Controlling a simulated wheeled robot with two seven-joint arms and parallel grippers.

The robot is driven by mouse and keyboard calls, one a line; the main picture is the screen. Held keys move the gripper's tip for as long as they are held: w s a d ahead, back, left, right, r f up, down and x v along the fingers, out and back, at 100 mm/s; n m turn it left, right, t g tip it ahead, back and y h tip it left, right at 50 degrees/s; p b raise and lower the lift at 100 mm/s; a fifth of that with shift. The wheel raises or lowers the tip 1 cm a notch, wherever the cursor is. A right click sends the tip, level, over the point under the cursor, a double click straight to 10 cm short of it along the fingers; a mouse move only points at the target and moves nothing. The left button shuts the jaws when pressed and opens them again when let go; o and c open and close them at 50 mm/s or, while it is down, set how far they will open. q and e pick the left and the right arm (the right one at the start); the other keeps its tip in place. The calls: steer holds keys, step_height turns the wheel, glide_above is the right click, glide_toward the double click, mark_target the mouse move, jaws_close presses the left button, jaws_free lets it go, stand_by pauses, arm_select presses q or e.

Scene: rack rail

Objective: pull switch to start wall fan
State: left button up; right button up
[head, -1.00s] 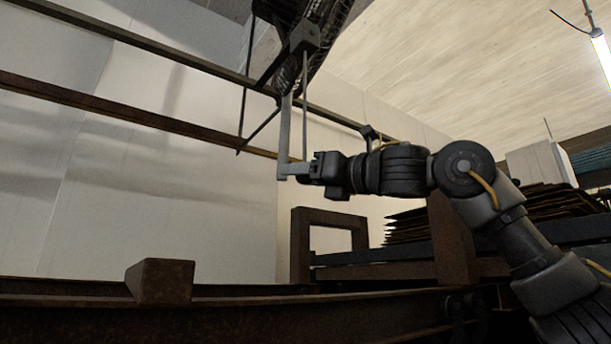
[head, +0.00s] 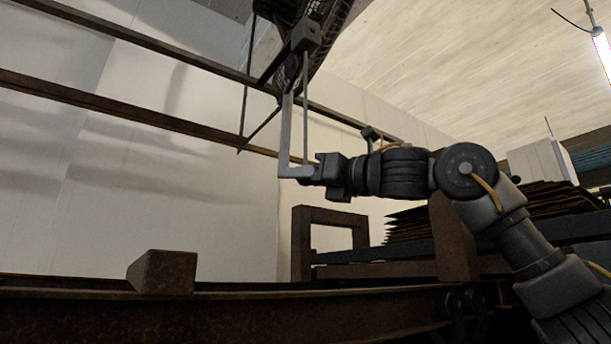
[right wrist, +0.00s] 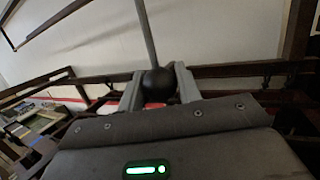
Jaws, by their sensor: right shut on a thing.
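The wall fan, a dark wire cage (head: 328,38), hangs at the top middle of the head view, partly cut off. A grey switch box (head: 306,36) is beside it. A light grey pull rod (head: 286,130) hangs below the fan to my right gripper (head: 292,172). In the right wrist view, the rod (right wrist: 146,35) ends in a dark round knob (right wrist: 158,85). My right gripper (right wrist: 159,87) is shut on this knob, one finger on each side. In the head view the fingers hide the knob. My left gripper is not in view.
Rusty rails (head: 120,112) and a dark bracket run along the pale wall near the fan. A rusty beam with a block (head: 165,273) crosses the front. A rusty frame (head: 301,245) and stacked sheets (head: 410,226) stand at right, below my right arm.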

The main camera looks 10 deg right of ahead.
steer(key=shift+f, duration=0.55)
steer(key=shift+r, duration=0.15)
steer(key=shift+r+p, duration=0.5)
steer(key=shift+r, duration=0.4)
steer(key=o, duration=1.1)
steer(key=shift+c, duration=0.2)
